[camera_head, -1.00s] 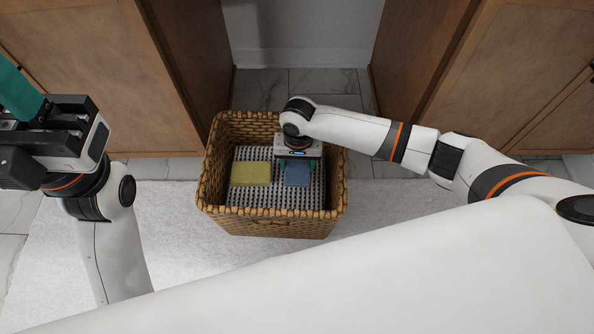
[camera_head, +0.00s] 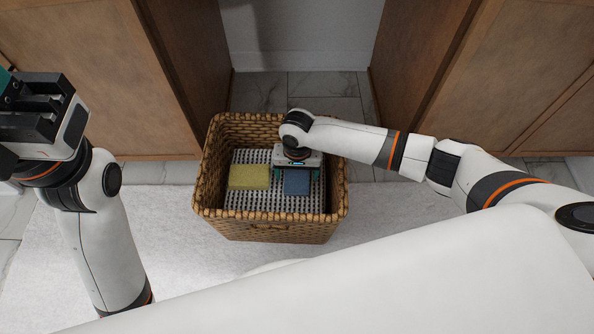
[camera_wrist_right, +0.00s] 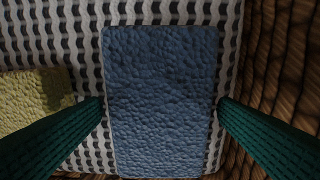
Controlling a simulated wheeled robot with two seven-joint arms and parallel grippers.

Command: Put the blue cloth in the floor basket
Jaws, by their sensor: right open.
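The blue cloth (camera_head: 297,184) lies flat inside the wicker floor basket (camera_head: 275,230), on the right part of its black-and-white patterned bottom. My right gripper (camera_head: 297,170) is inside the basket, over the far end of the cloth. In the right wrist view the cloth (camera_wrist_right: 162,100) lies between the two open green fingers (camera_wrist_right: 161,102), one on each side; whether they touch it is unclear. My left gripper (camera_head: 10,90) is at the left edge of the head view, away from the basket, with its fingers mostly cut off.
A yellow cloth (camera_head: 249,177) lies left of the blue one in the basket; it also shows in the right wrist view (camera_wrist_right: 35,105). The basket stands on a pale mat (camera_head: 390,215). Wooden cabinets (camera_head: 95,80) stand behind it on both sides. The basket's right wall is close to my right gripper.

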